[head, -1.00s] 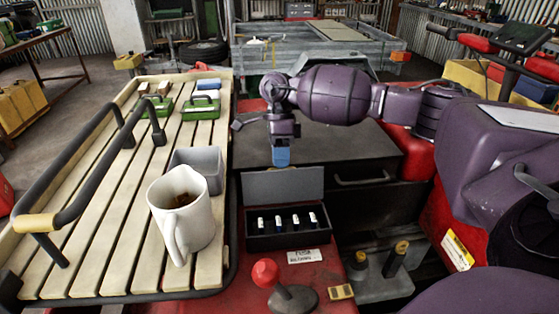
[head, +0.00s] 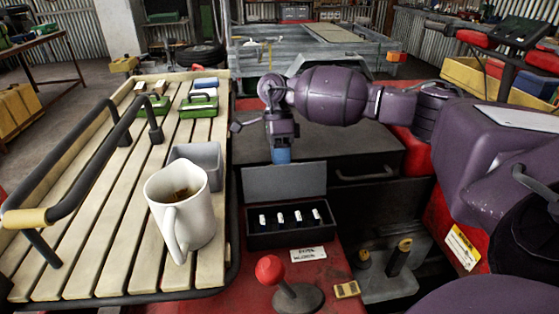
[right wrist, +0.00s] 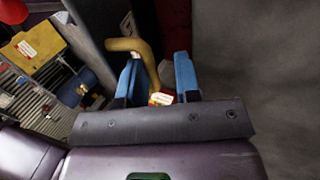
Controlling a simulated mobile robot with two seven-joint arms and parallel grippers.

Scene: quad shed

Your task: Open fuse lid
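The fuse box (head: 292,238) is a black open tray on the red body, with several white fuses in a row inside. Its grey lid (head: 284,181) stands up along the box's back edge, so the inside shows. My right gripper (head: 281,156) points down just behind the lid's top edge, and I cannot tell if it touches the lid. In the right wrist view its two blue fingers (right wrist: 158,80) are apart, with nothing seen held between them. My left gripper is not in view.
A white mug (head: 181,212) and a grey bin (head: 201,170) stand on the slatted rack (head: 105,245) left of the box. A red-knobbed lever (head: 271,270) stands in front. A dark cabinet (head: 340,145) lies behind. The wrist view shows a bent yellow handle (right wrist: 135,46) beyond the fingers.

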